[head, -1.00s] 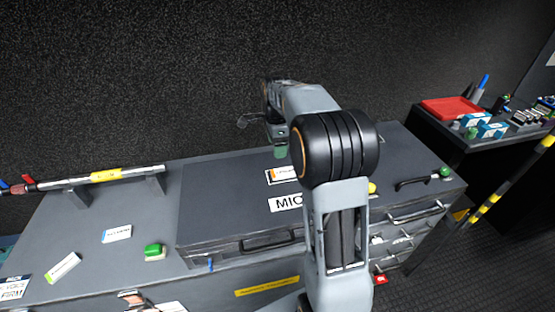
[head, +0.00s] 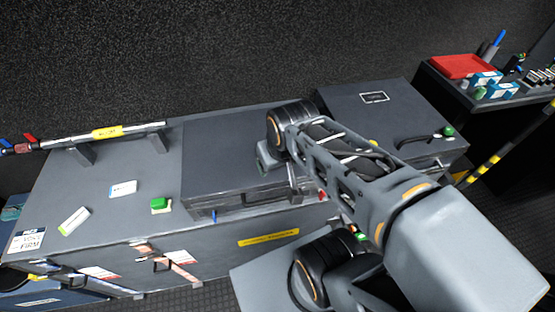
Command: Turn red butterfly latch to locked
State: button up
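A small red piece (head: 322,196), which looks like the red butterfly latch, shows at the right end of the front of the dark grey case (head: 215,150). It is too small to tell which way it is turned. My arm crosses the view from the lower right, and its wrist is above the right part of the case. My gripper (head: 268,162) is partly hidden at the wrist, left of the red piece and apart from it in the picture. Its fingertips do not show clearly, so I cannot tell whether it is open or shut.
A blue latch (head: 214,216) sits at the case's front left. A second dark case (head: 400,112), with a green knob (head: 447,131), stands right. A side table with a red tray (head: 463,66) is farther right.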

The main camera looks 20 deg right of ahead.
aim_at(321, 194)
jog(key=z, duration=0.75)
jog(key=k, duration=1.45)
jog(key=u, duration=0.55)
jog(key=i, duration=0.5)
jog(key=u, duration=0.05)
